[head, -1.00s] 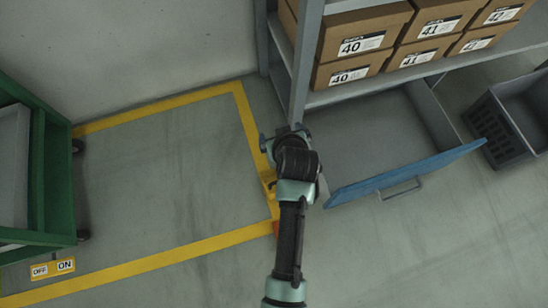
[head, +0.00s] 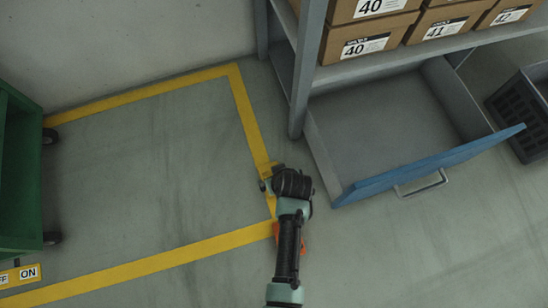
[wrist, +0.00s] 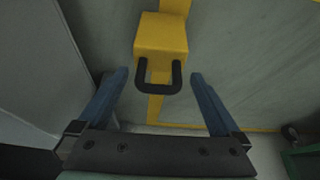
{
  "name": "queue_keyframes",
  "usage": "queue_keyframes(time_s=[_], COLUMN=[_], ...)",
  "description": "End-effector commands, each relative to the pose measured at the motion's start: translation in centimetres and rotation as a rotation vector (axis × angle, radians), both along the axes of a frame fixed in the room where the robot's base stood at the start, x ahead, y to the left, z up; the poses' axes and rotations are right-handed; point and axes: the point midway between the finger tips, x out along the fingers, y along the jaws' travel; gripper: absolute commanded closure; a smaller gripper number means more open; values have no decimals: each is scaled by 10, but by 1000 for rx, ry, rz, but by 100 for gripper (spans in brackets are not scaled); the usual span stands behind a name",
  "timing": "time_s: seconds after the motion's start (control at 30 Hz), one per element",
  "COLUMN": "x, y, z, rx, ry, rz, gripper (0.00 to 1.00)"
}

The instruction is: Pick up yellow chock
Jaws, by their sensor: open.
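The yellow chock (wrist: 160,35) lies on the floor on the yellow line in the wrist view. Its black U-shaped handle (wrist: 159,88) points toward my gripper. My gripper (wrist: 160,77) is open and empty, with one blue finger on each side of the handle and a gap on both sides. In the head view my gripper (head: 268,180) is low over the right-hand yellow line, left of the shelf post. My arm hides most of the chock there.
An open drawer with a blue front (head: 430,165) juts out to the right under a grey shelf (head: 400,62) of shoe boxes. A dark crate (head: 522,115) stands further right. A green cart (head: 20,175) is at the left. An orange object (head: 303,240) is beside my arm. The marked floor is clear.

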Motion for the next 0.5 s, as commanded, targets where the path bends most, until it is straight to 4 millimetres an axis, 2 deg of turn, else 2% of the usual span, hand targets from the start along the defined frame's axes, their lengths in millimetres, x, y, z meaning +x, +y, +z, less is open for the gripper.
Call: queue_keyframes(time_s=[0.27, 0.5], x=[4, 15], y=[1, 4], z=[-10, -31], rx=[0, 0], ry=[-1, -3], rz=[0, 1], gripper=[0, 0])
